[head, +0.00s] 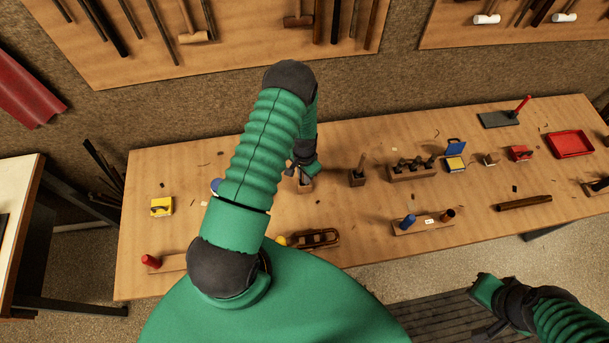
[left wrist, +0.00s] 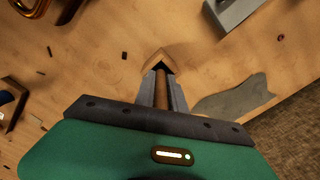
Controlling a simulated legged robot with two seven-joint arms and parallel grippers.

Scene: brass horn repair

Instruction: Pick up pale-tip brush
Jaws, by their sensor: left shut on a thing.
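My left gripper (left wrist: 160,88) is shut on a thin brown handle (left wrist: 161,92), seen between its fingers in the left wrist view. The tip of this handled thing is hidden, so I cannot tell whether it is pale. A small wooden block (left wrist: 158,58) shows just beyond the fingertips. In the head view the left gripper (head: 297,169) is above this block (head: 305,186) on the bench, partly hidden by my arm. My right arm is at the lower right of the head view; its jaw state is unclear.
The bench back-left is mostly clear.

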